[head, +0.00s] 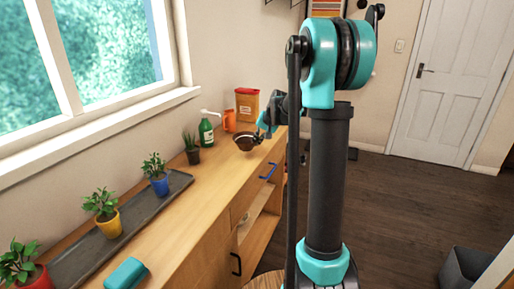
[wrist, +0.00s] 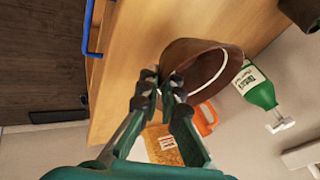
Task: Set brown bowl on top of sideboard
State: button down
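The brown bowl (head: 243,143) is at the far end of the wooden sideboard (head: 205,196), on or just above its top; I cannot tell whether it touches. In the wrist view the bowl (wrist: 208,62) shows a dark brown wall with a light glint along its rim. My gripper (head: 260,136) is at the bowl's right side in the head view. In the wrist view my gripper's fingertips (wrist: 162,84) are close together with the bowl's edge between them, so it looks shut on the rim. The fingers hide part of the bowl.
A green bottle (head: 206,134), an orange mug (head: 229,121), an orange-red container (head: 247,106) and a dark plant pot (head: 193,156) stand near the bowl. Potted plants on a grey tray (head: 140,215) and a teal object (head: 126,273) occupy the nearer top. Bare wood lies along the front edge.

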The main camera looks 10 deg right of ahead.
jog(key=shift+f, duration=1.6)
jog(key=shift+f, duration=0.1)
jog(key=c, duration=1.7)
grip_release()
jog(key=v, duration=1.2)
jog(key=s+f+n+h, duration=0.1)
jog(key=s+f, duration=0.5)
jog(key=s, duration=0.5)
jog(key=s+a+f+n+h, duration=0.1)
jog(key=s+f+n, duration=0.1)
jog(key=s+f, duration=0.4)
jog(key=s+f+n+g+h, duration=0.1)
jog(key=s+f, duration=0.5)
jog(key=s, duration=0.9)
jog(key=shift+s+a+f, duration=0.1)
jog(key=shift+s+a, duration=0.25)
